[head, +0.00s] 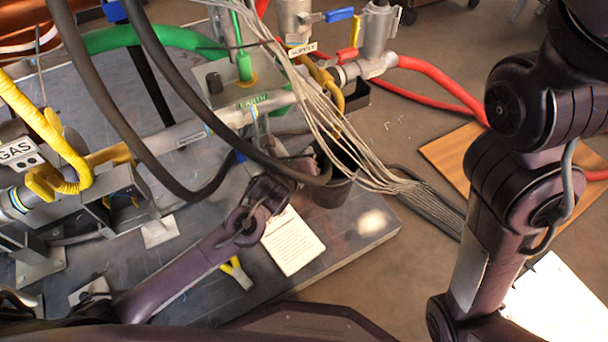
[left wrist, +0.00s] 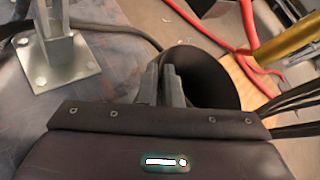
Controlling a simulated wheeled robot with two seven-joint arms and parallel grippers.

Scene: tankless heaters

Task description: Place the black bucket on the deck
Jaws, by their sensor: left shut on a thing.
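The black bucket (head: 334,188) hangs at the right part of the grey deck (head: 345,245), near its right edge. My left gripper (head: 308,166) reaches in from the lower left and is shut on the bucket's near-left rim. In the left wrist view the gripper fingers (left wrist: 168,84) close on the rim, and the dark round bucket (left wrist: 208,72) opens beyond them. Whether the bucket's bottom touches the deck I cannot tell. Thin grey cables pass in front of part of the bucket. My right gripper is not in view.
A white paper sheet (head: 292,240) and yellow-handled pliers (head: 236,272) lie on the deck. Grey cables (head: 330,130) cross beside the bucket. Pipes and valves fill the deck's back and left. A wooden board (head: 455,155) lies on the floor to the right.

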